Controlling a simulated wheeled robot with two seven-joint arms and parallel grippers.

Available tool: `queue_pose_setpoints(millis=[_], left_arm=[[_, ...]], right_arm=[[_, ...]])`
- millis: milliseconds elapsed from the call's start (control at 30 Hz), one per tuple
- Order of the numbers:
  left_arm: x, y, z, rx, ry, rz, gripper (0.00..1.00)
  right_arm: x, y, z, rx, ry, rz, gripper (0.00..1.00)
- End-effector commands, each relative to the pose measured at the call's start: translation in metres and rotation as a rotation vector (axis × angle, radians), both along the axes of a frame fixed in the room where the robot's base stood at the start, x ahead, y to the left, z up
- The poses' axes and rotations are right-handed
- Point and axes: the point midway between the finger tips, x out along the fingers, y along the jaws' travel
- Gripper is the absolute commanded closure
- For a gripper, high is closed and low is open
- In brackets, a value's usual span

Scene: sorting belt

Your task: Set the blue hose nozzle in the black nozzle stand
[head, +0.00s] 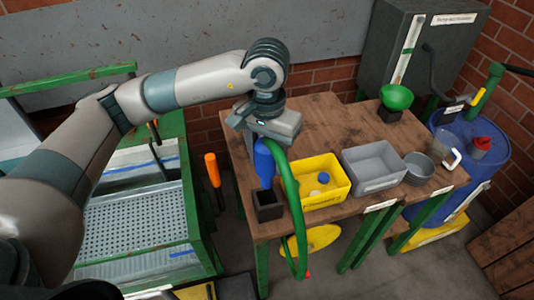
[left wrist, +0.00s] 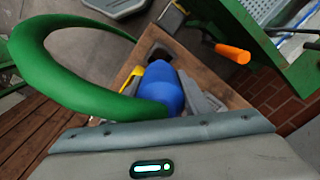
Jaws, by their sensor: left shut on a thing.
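The blue hose nozzle (head: 264,160) hangs about upright below my left gripper (head: 267,132), which is shut on it. A green hose (head: 291,195) runs from the gripper, loops down past the table's front edge. The black nozzle stand (head: 269,212) is a small open-topped block at the table's front left corner. The nozzle's lower end shows at the stand's top opening; I cannot tell whether it is inside or just above. In the left wrist view the blue nozzle (left wrist: 161,88) sits between the fingers, with the dark stand (left wrist: 160,52) partly hidden beyond it. My right gripper is not in view.
A green funnel (head: 396,97) is at the back right. An orange handle (head: 212,169) stands left of the table.

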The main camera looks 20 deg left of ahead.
Motion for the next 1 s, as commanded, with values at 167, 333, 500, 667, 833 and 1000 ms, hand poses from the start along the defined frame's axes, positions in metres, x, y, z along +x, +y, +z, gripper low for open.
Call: queue_pose_setpoints(millis=[167,333,500,667,833,1000], left_arm=[[0.000,0.000,-0.015,0.000,0.001,0.001,0.73],[0.000,0.000,-0.026,0.000,0.001,0.000,0.73],[0.000,0.000,-0.031,0.000,0.000,0.000,0.73],[0.000,0.000,-0.031,0.000,0.000,0.000,0.73],[0.000,0.000,-0.031,0.000,0.000,0.000,0.73],[0.000,0.000,-0.031,0.000,0.000,0.000,0.73]], right_arm=[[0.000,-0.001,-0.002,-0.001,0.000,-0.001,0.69],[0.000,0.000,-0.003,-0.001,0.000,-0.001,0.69],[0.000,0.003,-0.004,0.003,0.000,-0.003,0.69],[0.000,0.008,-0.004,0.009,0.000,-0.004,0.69],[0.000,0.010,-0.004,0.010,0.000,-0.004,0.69],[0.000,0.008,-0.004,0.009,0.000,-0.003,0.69]])
